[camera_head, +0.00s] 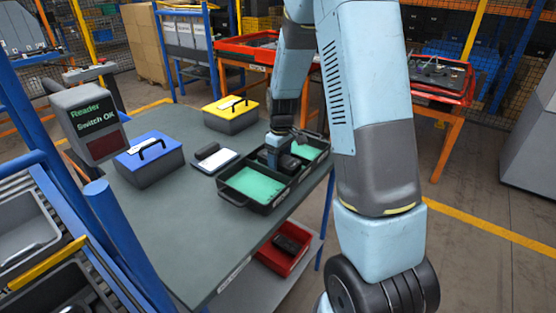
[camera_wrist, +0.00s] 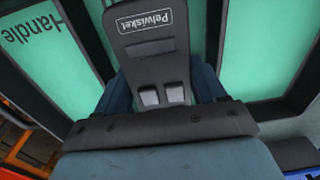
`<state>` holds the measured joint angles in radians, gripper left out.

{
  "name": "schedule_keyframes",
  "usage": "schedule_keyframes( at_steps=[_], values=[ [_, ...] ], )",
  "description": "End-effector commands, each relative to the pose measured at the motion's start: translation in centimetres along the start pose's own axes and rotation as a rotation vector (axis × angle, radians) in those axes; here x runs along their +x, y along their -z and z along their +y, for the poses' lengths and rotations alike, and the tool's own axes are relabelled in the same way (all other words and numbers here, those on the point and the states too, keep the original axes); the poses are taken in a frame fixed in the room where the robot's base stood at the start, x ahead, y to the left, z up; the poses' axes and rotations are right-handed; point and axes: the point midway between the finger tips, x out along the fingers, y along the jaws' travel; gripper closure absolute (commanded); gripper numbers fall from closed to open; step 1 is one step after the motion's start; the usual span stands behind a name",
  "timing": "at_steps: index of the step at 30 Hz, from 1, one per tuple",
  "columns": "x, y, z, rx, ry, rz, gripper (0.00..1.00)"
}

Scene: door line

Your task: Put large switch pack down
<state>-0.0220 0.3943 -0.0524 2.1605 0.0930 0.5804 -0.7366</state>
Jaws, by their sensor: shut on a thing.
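The gripper is over the middle of a black tray (camera_head: 268,207) with green-floored compartments on the grey table. The green floor (camera_head: 250,185) of the left compartment is bare. In the wrist view, green floor lies on both sides of the pack, and one panel reads "Handle". I cannot tell whether the pack touches the tray.
A grey-and-white device (camera_head: 214,158) lies left of the tray. A blue-lidded box (camera_head: 150,160) and a yellow-lidded box (camera_head: 231,113) stand further back. A reader (camera_head: 92,122) shows "Switch OK". A red bin (camera_head: 283,248) sits on the lower shelf. The table's front is clear.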

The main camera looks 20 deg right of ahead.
Motion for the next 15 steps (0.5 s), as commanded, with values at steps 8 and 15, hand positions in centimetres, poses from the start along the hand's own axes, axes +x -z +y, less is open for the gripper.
schedule_keyframes(
  at_steps=[8,15],
  values=[
    [0.20,0.04,-0.05,-0.001,0.000,0.000,0.19],
    [0.08,0.07,-0.07,-0.001,0.000,0.000,0.19]
  ],
)
